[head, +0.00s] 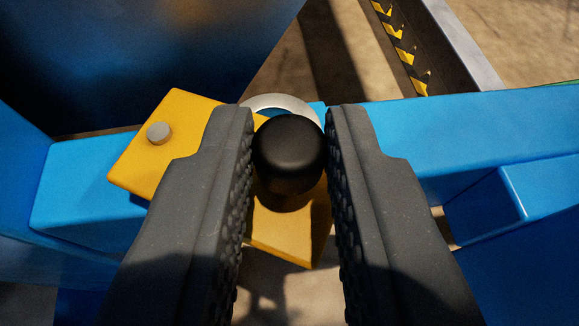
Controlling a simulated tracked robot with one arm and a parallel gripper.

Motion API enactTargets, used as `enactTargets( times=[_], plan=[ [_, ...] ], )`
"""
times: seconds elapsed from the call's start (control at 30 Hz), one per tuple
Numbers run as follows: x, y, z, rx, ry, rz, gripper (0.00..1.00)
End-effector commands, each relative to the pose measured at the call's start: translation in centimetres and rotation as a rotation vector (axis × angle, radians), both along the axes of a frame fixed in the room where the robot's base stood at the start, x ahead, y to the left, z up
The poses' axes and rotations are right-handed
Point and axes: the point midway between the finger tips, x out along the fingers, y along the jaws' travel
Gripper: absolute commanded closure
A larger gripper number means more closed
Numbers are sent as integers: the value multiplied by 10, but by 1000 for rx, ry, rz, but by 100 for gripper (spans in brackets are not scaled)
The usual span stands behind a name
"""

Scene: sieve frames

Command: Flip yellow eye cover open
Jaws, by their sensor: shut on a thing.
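The yellow eye cover (172,124) is a flat plate lying tilted across a blue bar in the middle of the head view. A grey round pin (159,133) sits near its upper left end. A black round knob (289,154) stands at its right part. My gripper (290,150) is shut on the black knob, with one ridged finger on each side. A silver ring (282,103) shows partly behind the knob, its upper rim uncovered. My fingers and the knob hide the middle of the cover and the lower part of the ring.
The blue bar (470,130) runs left to right behind my fingers. A blue block (500,205) juts out at the right, and a large dark blue panel (130,60) rises at upper left. A black and yellow striped edge (402,45) and brown floor lie beyond.

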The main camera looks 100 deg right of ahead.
Motion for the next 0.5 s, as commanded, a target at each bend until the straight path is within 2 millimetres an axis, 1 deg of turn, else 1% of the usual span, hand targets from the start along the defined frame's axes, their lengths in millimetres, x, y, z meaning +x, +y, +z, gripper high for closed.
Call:
enactTargets(
  times=[0.03, 0.37, 0.4, 0.47, 0.5],
  plan=[
    [3, -4, 2, -4, -8, -1, 100],
    [3, -6, 3, -6, -9, -5, 100],
    [3, -6, 3, -6, -8, -6, 78],
    [3, -6, 3, -6, -8, -6, 61],
    [2, -6, 3, -6, -7, -6, 58]
  ],
)
